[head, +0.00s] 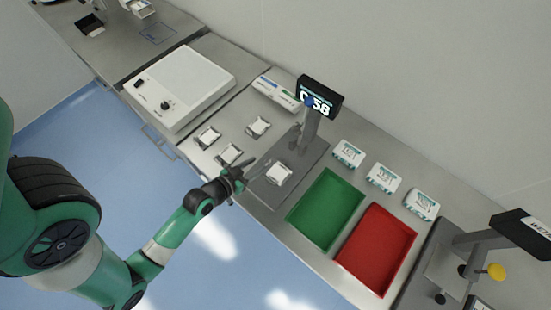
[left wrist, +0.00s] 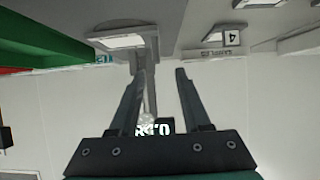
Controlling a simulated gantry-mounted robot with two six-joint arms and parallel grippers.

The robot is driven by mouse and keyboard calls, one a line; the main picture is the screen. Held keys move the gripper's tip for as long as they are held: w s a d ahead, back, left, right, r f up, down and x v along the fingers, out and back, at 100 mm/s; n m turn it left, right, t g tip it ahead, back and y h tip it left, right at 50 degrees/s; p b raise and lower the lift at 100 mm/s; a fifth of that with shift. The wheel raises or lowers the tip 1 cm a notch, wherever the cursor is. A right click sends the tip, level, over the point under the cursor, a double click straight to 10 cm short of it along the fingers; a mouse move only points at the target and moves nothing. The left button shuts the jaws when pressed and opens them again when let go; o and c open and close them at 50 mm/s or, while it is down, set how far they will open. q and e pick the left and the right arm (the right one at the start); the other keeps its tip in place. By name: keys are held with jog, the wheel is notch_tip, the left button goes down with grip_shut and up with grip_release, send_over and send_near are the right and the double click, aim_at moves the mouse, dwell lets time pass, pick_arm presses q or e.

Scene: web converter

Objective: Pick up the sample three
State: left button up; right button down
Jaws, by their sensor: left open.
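Several small white samples show in the head view. One white sample (head: 278,173) lies on the grey scale plate; others (head: 208,138), (head: 229,153), (head: 258,126) lie on the bench to its left. I cannot read which is sample three. My left gripper (head: 240,174) is open and empty, just left of the sample on the scale. In the left wrist view its fingers (left wrist: 160,73) are spread with nothing held between them. A sample (left wrist: 118,41) sits beyond the left finger, and a card marked 4 (left wrist: 232,38) is at upper right. My right gripper is out of view.
The scale display (head: 320,97) stands on a post behind the plate. A green tray (head: 325,208) and red tray (head: 377,248) lie to the right, with several white packs (head: 383,178) behind. A white box-shaped device (head: 180,85) is at upper left.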

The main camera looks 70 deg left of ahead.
aim_at(270, 158)
pick_arm(q)
jog(key=x, duration=0.4)
jog(key=shift+w+a+f, duration=0.1)
jog(key=shift+w, duration=0.15)
jog(key=x, duration=0.2)
jog(key=b+x, duration=0.1)
jog(key=x, duration=0.2)
jog(key=shift+f, duration=0.25)
jog(key=shift+d, duration=0.25)
grip_shut()
